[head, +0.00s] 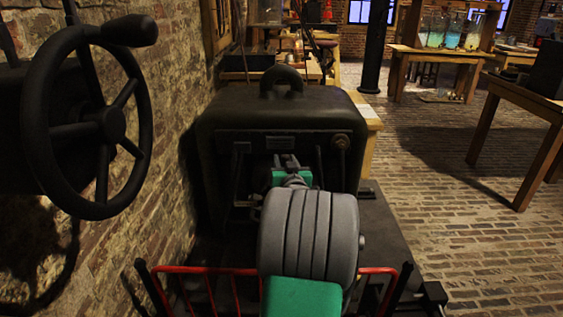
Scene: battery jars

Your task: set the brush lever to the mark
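A black machine housing (225,120) with a carry handle on top stands against the brick wall. Its front face has a small plate (281,143), a round knob (341,143) at upper right and dark upright parts at left and right. I cannot tell which of these dark parts is the brush lever, and I cannot make out the mark. My gripper (287,161) is in front of the lower middle of this face, beyond my grey and green arm. The arm hides most of it and part of the face. Its fingers are small and dark, and contact is unclear.
A large black handwheel (110,125) with a crank knob juts out close at the left. The brick wall (180,150) runs along the left side. A wooden table (530,100) stands at right, and a bench with jars (437,35) is farther back. The brick floor at right is clear.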

